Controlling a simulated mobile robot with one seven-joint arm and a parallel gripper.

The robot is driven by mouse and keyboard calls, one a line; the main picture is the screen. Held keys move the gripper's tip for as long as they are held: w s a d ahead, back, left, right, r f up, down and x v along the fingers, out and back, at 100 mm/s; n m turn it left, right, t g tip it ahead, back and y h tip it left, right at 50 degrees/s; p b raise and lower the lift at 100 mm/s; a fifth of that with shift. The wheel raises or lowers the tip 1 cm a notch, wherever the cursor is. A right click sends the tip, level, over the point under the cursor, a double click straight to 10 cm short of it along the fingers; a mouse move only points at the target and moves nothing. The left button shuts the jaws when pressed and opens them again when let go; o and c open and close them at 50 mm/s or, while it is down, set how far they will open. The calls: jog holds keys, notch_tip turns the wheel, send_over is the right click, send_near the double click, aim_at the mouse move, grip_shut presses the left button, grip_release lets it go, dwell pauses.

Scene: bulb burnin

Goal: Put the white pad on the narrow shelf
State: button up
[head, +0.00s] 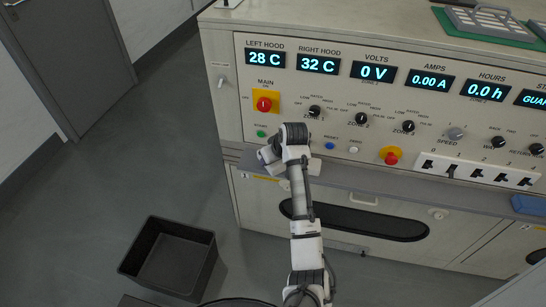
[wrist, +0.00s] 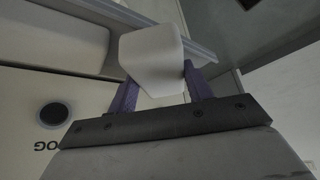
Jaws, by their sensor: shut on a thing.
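The white pad (wrist: 152,55) is a pale block with rounded edges in the wrist view. My gripper (wrist: 158,78) is shut on it, with a purple finger on each side. In the head view my gripper (head: 270,155) is by the left end of the narrow shelf (head: 400,184), the grey ledge along the console front; its fingers and the pad are hard to make out there. In the wrist view a long grey edge, perhaps the shelf, runs behind the pad. I cannot tell whether the pad touches it.
The console panel (head: 375,110) with knobs, displays and red buttons rises just behind the ledge. A blue item (head: 528,205) lies at the ledge's right. A black open bin (head: 128,262) stands on the floor at left. The ledge's middle looks clear.

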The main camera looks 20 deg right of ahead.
jog(key=shift+f, duration=0.35)
jog(key=shift+f, duration=0.55)
jog(key=o, duration=1)
jog(key=shift+c, duration=0.2)
jog(key=b+v, duration=0.1)
jog(key=v, duration=1.2)
jog(key=shift+w+b, duration=0.2)
jog(key=shift+b, duration=0.2)
